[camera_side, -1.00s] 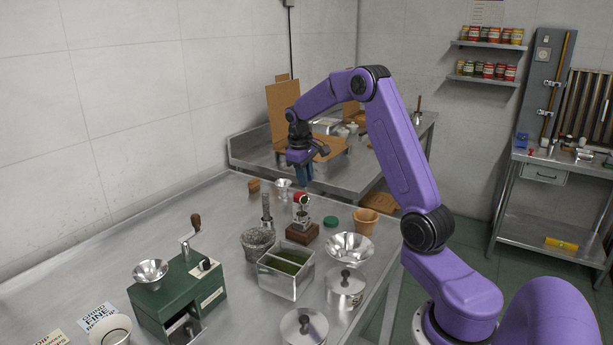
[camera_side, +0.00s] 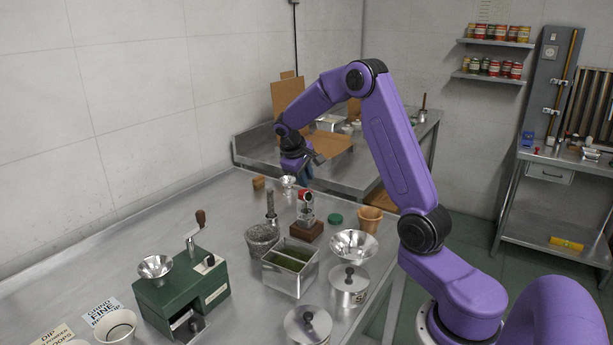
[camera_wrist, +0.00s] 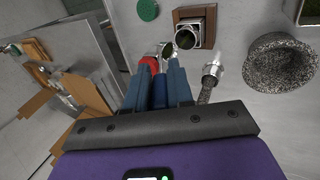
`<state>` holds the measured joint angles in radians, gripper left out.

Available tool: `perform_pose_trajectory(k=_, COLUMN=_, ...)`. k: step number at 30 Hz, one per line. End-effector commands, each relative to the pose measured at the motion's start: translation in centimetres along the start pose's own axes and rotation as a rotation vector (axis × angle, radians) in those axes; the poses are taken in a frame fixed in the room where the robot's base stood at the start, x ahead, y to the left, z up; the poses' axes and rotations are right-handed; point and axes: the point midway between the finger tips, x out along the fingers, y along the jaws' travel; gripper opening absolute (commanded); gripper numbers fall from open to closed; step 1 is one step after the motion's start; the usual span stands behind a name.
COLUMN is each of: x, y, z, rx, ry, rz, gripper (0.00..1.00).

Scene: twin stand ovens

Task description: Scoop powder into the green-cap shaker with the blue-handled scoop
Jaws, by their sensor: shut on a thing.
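My gripper (camera_wrist: 165,62), with blue fingers, is shut on the dark blue handle of the scoop (camera_wrist: 160,92). A small metal rim, probably the scoop's bowl, shows past the fingertips; its contents are unclear. In the side view my gripper (camera_side: 304,176) is tilted above the back of the steel table, and the scoop is hard to make out. An open clear jar, apparently the shaker (camera_side: 306,207), stands in a brown wooden block; it also shows in the wrist view (camera_wrist: 188,35). The green cap (camera_side: 335,218) lies beside it. A divided steel tin (camera_side: 289,282) holds green powder.
A red-topped thing (camera_wrist: 148,66) is close to my fingertips. A speckled mortar (camera_side: 262,242), an upright pestle-like tool (camera_side: 271,205) and a steel bowl (camera_side: 354,245) crowd the shaker. A green grinder (camera_side: 180,287) stands at front left. The left rear tabletop is mostly bare.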

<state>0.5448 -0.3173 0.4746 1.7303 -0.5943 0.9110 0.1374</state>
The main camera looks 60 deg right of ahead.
Motion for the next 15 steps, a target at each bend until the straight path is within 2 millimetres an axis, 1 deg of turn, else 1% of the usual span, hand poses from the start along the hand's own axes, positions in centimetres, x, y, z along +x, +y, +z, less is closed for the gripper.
perform_pose_trajectory(k=15, x=-0.3, y=-1.3, z=0.0, rx=-0.003, ry=0.001, rz=0.136, gripper=0.0)
